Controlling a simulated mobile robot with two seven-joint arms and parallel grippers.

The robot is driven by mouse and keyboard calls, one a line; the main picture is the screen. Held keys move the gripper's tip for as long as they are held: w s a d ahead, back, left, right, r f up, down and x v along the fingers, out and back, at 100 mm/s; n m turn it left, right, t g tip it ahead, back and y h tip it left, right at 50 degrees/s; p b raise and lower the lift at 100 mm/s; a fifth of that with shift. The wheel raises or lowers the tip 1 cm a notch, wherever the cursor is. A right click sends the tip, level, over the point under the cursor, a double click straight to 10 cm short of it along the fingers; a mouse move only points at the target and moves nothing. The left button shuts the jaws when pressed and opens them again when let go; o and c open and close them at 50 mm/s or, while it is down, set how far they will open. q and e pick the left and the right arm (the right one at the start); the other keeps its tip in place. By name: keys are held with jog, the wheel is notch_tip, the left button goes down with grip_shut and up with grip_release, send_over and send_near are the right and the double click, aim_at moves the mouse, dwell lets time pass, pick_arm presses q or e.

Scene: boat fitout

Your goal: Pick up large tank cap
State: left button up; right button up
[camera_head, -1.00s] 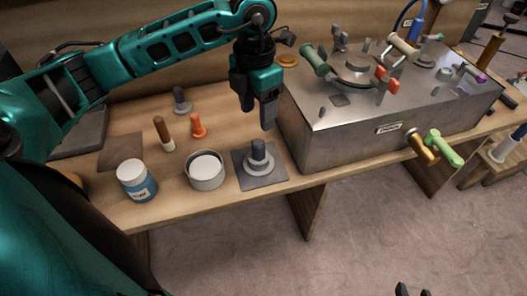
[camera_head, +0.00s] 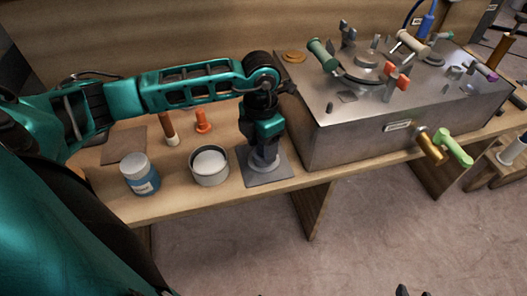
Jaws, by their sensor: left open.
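The large tank cap (camera_head: 264,165) is a grey round flanged piece with a knob on top. It sits on a dark square mat (camera_head: 279,177) near the front edge of the wooden bench. My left gripper (camera_head: 264,150) points straight down over the cap, its fingers at the knob, which they largely hide. The gripper is open. I cannot tell whether the fingers touch the knob. Dark tips of my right gripper (camera_head: 410,291) show at the bottom edge, too little to tell its state.
A round white-and-grey tin (camera_head: 209,166) and a blue jar (camera_head: 140,176) stand left of the mat. Behind them are an orange plug (camera_head: 203,122) and a brown-handled tool (camera_head: 167,128). A large metal tank (camera_head: 350,145) with fittings stands close on the right.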

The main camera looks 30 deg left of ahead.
pick_arm(q)
jog(key=c, duration=1.1)
notch_tip(320, 180, up, 20)
jog(key=p, duration=0.2)
dwell(0.4)
